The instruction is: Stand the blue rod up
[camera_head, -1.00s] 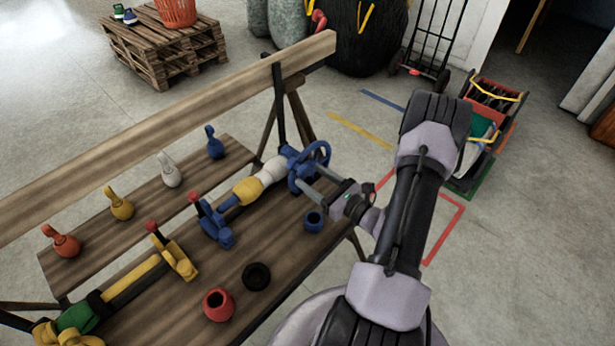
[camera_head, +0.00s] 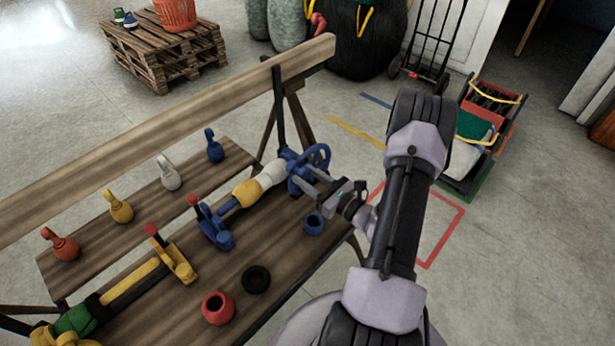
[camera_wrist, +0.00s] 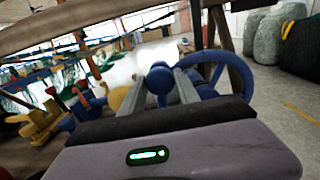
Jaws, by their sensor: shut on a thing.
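The blue rod (camera_head: 229,206) lies along the wooden bench, through a blue clamp (camera_head: 216,233) with a red knob. It carries a yellow piece (camera_head: 246,192) and a white piece (camera_head: 270,175), and ends at a blue head with a large ring (camera_head: 322,157). My gripper (camera_head: 306,178) reaches in from the right at this head. In the wrist view, its fingers (camera_wrist: 157,85) lie on either side of a blue part (camera_wrist: 158,78), with the blue ring (camera_wrist: 242,75) just right. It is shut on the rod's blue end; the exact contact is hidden.
On the bench (camera_head: 185,310) are a blue cup (camera_head: 314,223), a black ring (camera_head: 256,279), a red cup (camera_head: 218,307) and a yellow rod (camera_head: 130,285) in a yellow clamp (camera_head: 177,261). Several eye-topped weights line the back shelf. A wooden beam runs behind.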

